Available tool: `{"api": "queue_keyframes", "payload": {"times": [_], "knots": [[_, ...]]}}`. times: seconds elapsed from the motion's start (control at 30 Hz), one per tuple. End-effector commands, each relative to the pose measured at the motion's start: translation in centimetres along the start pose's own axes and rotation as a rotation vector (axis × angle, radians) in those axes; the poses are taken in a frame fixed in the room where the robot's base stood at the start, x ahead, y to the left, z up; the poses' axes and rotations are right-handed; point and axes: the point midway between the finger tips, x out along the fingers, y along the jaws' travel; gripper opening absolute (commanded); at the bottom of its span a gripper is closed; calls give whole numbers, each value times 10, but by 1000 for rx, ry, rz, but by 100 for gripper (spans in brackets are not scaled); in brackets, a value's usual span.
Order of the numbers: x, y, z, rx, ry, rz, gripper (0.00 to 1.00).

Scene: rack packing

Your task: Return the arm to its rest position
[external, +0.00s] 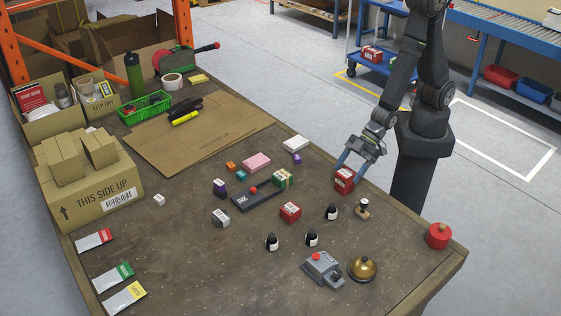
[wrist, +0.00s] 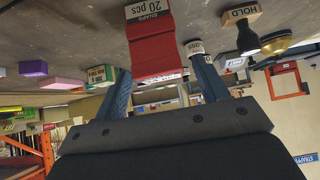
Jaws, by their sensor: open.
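My gripper (external: 351,171) is open near the right side of the workbench, with its fingers pointing down toward a red box (external: 344,181). In the wrist view my two blue fingers (wrist: 160,72) stand apart, and the red box labelled SNAPS (wrist: 152,42) lies ahead, roughly between them. I cannot tell whether the fingertips touch it. The arm is bent, reaching from its column over the bench edge.
A brass bell (external: 363,268), a grey button box (external: 322,268) and a red tin (external: 439,236) stand at the front right. Cartons fill the left.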

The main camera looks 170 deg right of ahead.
Motion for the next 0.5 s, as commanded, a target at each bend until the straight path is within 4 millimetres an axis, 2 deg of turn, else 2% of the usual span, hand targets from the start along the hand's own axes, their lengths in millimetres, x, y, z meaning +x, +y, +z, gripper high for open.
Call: {"api": "queue_keyframes", "payload": {"times": [0.5], "knots": [[-57, 0, -1, 0, 3, 0, 67]]}}
